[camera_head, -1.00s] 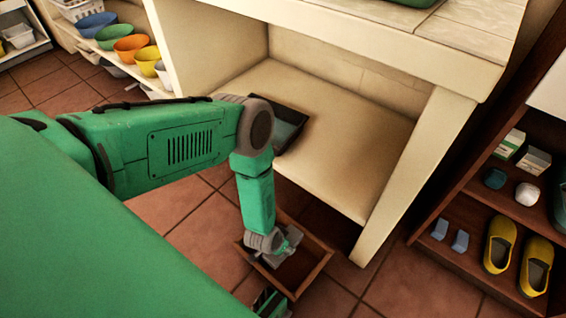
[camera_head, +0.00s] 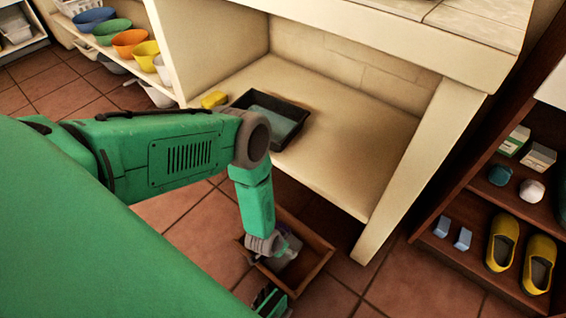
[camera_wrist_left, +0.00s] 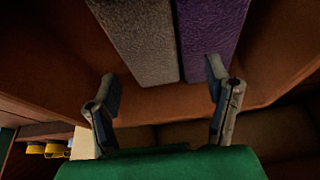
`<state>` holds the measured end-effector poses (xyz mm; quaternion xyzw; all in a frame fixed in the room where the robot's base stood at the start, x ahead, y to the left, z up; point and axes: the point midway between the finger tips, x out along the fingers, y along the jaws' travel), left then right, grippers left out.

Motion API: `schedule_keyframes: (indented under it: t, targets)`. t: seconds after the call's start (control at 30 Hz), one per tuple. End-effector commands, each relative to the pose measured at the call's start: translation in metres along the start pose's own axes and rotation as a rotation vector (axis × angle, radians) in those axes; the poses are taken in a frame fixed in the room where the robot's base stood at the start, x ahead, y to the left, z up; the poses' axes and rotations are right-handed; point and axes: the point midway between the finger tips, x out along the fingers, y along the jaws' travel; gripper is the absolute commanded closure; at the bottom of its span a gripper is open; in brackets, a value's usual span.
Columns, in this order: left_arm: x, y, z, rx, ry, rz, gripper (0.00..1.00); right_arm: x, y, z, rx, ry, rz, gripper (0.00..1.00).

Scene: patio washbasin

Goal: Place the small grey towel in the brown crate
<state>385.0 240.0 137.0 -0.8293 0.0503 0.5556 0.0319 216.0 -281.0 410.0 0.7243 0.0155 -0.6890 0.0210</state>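The brown crate (camera_head: 318,268) stands on the tiled floor in front of the basin unit. My left gripper (camera_head: 283,258) reaches down at the crate in the head view. In the left wrist view its two fingers (camera_wrist_left: 163,92) are spread apart with nothing between their tips. A grey, rough-textured folded towel (camera_wrist_left: 138,40) lies in the crate beyond the fingers, side by side with a purple one (camera_wrist_left: 210,38). In the head view the arm partly hides them, and only a small greyish-purple patch shows.
A dark tray (camera_head: 295,118) and a yellow sponge (camera_head: 213,99) sit on the low shelf (camera_head: 345,160) behind my arm. Coloured bowls (camera_head: 130,43) stand at upper left. A brown rack with yellow shoes (camera_head: 502,240) is at right. Floor right of the crate is clear.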

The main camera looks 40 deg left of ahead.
Motion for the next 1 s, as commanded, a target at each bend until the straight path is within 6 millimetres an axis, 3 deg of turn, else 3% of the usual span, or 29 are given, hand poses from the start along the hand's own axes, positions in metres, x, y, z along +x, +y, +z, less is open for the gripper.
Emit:
schedule_keyframes:
  t: [0.3, 0.7, 1.0]
  targets:
    - [-0.009, -0.001, -0.005, -0.001, 0.001, -0.001, 0.29, 0.0, 0.0, 0.0, 0.0, 0.0, 0.0, 1.0]
    - [-0.099, 0.0, -0.005, 0.0, -0.001, -0.001, 0.29, -0.049, 0.0, -0.003, 0.0, 0.0, 0.0, 1.0]
    - [-0.128, 0.0, -0.004, 0.0, 0.0, 0.0, 0.29, -0.061, 0.001, -0.003, 0.0, 0.0, 0.0, 1.0]
